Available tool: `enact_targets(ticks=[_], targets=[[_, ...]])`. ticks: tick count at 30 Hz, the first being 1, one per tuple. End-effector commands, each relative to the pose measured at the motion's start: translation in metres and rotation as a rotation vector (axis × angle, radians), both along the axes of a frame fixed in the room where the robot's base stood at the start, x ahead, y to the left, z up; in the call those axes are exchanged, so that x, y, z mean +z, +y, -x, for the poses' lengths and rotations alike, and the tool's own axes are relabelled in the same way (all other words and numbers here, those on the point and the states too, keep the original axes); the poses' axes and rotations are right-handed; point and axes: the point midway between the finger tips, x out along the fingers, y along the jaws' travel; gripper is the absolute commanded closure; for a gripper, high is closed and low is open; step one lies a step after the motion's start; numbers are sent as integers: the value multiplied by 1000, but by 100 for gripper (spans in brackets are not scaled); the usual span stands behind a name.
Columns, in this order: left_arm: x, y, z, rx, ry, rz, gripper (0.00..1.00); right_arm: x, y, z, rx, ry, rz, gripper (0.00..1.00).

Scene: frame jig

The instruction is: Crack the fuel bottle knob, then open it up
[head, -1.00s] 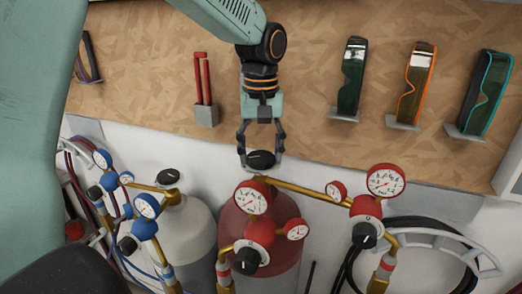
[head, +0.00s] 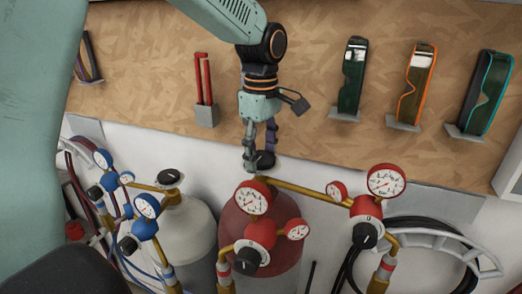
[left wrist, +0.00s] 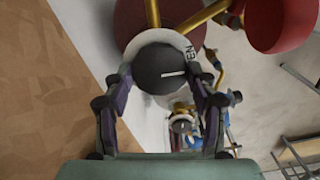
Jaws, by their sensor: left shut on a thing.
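The fuel bottle (head: 282,262) is the red cylinder at the lower middle of the head view. Its black top knob (head: 266,158) also shows in the left wrist view (left wrist: 166,68), with a white mark pointing right and a white ring lettered "EN" beside it. My left gripper (head: 258,163) comes down from above and is shut on the knob, with one finger on each side of it in the left wrist view (left wrist: 170,80). The gripper partly hides the knob in the head view. My right gripper is not in view.
A red regulator (head: 260,233) and brass pipe (head: 310,190) sit close in front of the knob. A grey bottle (head: 190,235) with blue gauges (head: 146,206) stands left. Goggles (head: 416,84) and red rods (head: 202,78) are on the board behind.

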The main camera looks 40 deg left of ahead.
Motion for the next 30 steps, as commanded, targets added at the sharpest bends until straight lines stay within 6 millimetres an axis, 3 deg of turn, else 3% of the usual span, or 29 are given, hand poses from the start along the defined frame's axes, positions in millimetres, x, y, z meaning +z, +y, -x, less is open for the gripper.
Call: enact_targets(ticks=[10,26,27,30], targets=[[5,1,-4,138,-17,-3,74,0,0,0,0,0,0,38],[5,1,-4,162,-17,-3,74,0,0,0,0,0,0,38],[5,1,-4,162,-17,-3,42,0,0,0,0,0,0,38],[5,1,-4,162,-16,-3,33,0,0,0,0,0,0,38]])
